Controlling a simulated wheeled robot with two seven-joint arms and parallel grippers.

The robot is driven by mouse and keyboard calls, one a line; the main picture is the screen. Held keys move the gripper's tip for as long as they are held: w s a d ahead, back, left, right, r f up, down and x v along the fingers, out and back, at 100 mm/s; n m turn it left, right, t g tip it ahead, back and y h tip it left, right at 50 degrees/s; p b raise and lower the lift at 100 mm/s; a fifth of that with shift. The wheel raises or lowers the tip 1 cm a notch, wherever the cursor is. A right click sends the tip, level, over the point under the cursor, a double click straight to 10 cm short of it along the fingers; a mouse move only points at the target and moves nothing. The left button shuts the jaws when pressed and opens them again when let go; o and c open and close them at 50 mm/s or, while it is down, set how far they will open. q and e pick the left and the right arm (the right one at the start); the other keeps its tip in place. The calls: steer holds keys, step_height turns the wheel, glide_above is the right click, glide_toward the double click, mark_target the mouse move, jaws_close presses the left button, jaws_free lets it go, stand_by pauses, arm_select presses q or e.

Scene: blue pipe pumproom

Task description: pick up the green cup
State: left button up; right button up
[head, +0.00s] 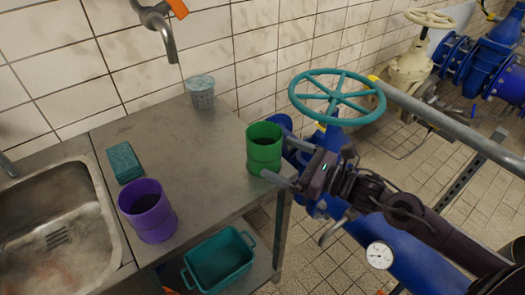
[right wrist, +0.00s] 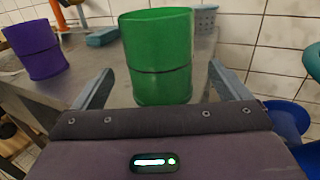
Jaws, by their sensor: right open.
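The green cup (head: 264,150) stands upright on the metal counter, near its right edge, in the head view. In the right wrist view the green cup (right wrist: 158,55) is straight ahead, between and just beyond the two fingers. My right gripper (head: 280,163) comes in from the right at the cup, with its fingers apart. In the right wrist view the right gripper (right wrist: 158,82) is open, one finger to each side of the cup's lower part. I cannot tell whether either finger touches it. My left gripper is not in view.
A purple cup (head: 147,210) stands at the counter's front, by a teal sponge stack (head: 124,162) and the sink (head: 55,230). A perforated grey cup (head: 201,92) is at the back. A teal bin (head: 219,262) sits below. A teal valve wheel (head: 337,97) and blue pipes are to the right.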

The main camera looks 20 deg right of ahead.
mark_target(278, 157)
steer(key=p+x, duration=0.1)
steer(key=x, duration=0.4)
steer(key=shift+f, duration=0.1)
steer(key=shift+w+a+f, duration=0.1)
steer(key=shift+w+a, duration=0.15)
steer(key=shift+a, duration=0.05)
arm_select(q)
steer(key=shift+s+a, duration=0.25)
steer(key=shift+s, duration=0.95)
arm_select(e)
steer(key=c, duration=1.2)
steer(key=shift+c, duration=0.3)
steer(key=shift+r, duration=0.2)
